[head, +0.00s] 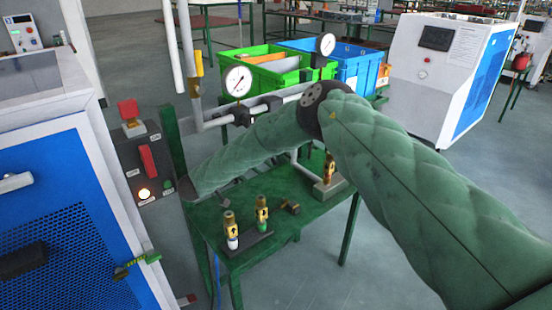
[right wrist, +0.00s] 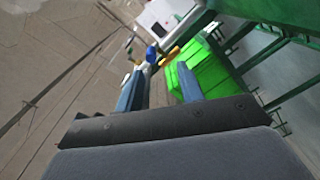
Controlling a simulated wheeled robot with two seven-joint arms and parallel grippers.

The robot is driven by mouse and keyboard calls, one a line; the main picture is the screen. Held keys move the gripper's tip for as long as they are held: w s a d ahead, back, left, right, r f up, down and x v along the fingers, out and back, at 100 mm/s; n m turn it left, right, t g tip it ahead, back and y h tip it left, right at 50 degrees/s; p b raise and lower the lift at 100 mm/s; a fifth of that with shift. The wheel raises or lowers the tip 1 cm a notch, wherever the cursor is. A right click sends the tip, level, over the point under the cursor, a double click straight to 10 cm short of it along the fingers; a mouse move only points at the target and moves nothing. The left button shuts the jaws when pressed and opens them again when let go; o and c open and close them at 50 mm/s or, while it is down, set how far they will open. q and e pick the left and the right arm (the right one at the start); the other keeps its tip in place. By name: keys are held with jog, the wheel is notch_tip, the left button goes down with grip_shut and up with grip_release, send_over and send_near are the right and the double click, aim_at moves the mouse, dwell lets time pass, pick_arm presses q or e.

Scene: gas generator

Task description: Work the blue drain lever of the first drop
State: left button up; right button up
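A small blue part (right wrist: 151,53), which looks like the blue drain lever, shows in the right wrist view beyond my fingertips, beside a yellow part (right wrist: 169,56) and a pale pipe. My right gripper (right wrist: 160,78) has its two blue-grey fingers apart with nothing held between them. The blue part lies ahead, roughly between the fingertips and not touched. In the head view, white vertical pipes with a yellow valve part (head: 196,77) stand behind the green table (head: 262,262). My right forearm crosses the table and hides its back; the right gripper and the blue lever cannot be made out there. My left gripper is out of view.
Brass fittings (head: 262,212) stand on the table, with another (head: 328,170) at its right. A pressure gauge (head: 238,82) sits on the pipework. A control box with a red switch (head: 147,160) and a blue cabinet (head: 70,240) are at left. Green bins (head: 258,70) stand behind.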

jog(key=shift+h, duration=0.4)
jog(key=shift+r+p+x, duration=0.1)
jog(key=shift+r+x, duration=0.05)
jog(key=shift+x, duration=1.55)
jog(key=shift+r+p+x, duration=0.1)
jog(key=shift+r+x, duration=0.05)
jog(key=shift+x, duration=1.55)
jog(key=shift+r+p+x, duration=0.1)
jog(key=shift+r+x, duration=0.05)
jog(key=shift+x, duration=1.55)
jog(key=shift+s+d, duration=0.1)
jog(key=shift+s, duration=0.05)
grip_shut()
